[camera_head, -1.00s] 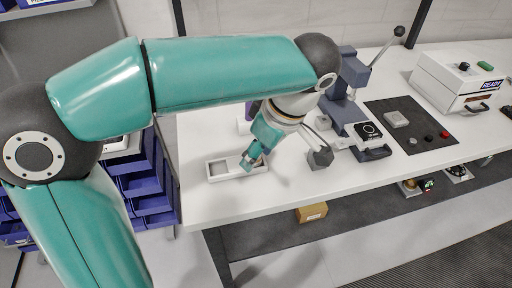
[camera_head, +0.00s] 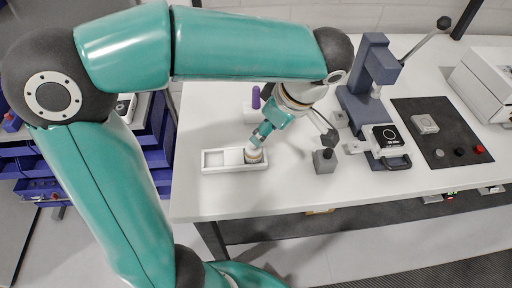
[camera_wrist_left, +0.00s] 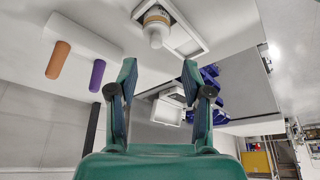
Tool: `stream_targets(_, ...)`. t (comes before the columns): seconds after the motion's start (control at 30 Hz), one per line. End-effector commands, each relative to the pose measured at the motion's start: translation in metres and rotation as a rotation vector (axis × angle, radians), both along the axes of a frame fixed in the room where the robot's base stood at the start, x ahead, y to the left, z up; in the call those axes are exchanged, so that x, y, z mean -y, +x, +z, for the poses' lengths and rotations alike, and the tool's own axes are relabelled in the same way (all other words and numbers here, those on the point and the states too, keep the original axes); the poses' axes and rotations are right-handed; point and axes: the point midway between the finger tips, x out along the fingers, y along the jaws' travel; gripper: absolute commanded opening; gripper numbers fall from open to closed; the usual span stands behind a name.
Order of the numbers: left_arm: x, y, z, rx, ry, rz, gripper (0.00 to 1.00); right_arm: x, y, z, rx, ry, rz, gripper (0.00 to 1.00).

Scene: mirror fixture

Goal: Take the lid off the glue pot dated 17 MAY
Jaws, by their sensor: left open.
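A small glue pot (camera_head: 254,156) with a tan band stands at the right end of a white tray (camera_head: 222,170) on the bench. In the left wrist view the pot (camera_wrist_left: 156,20) shows a white end and an orange-brown label; no date is legible. My left gripper (camera_head: 259,138) is close to the pot in the head view and partly covers it. In the left wrist view my left gripper (camera_wrist_left: 158,78) is open and empty, with the pot beyond its fingertips, apart from them. My right gripper is not in view.
A purple cylinder (camera_head: 256,97) stands behind my gripper; an orange cylinder (camera_wrist_left: 58,60) is beside it in the wrist view. A grey block (camera_head: 325,160), a blue-grey press (camera_head: 362,85) and a dark mat (camera_head: 440,130) lie to the right. Bench left of the purple cylinder is clear.

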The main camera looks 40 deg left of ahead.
Motion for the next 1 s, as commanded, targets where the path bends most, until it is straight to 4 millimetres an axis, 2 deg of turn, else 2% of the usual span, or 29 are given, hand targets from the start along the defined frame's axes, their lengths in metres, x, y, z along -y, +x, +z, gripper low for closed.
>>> stream_targets(0.1, -0.009, -0.002, -0.020, -0.003, 0.000, 0.006, 0.49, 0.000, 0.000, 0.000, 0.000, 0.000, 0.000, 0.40)
stream_targets(0.47, -0.022, -0.002, -0.043, -0.005, 0.000, 0.007, 0.49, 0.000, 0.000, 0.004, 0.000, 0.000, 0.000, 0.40)
stream_targets(0.7, -0.038, 0.000, -0.073, -0.004, 0.000, 0.007, 0.49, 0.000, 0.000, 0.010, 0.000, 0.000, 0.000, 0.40)
stream_targets(1.0, -0.040, 0.000, -0.080, 0.000, -0.001, 0.005, 0.49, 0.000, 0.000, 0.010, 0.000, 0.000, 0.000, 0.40)
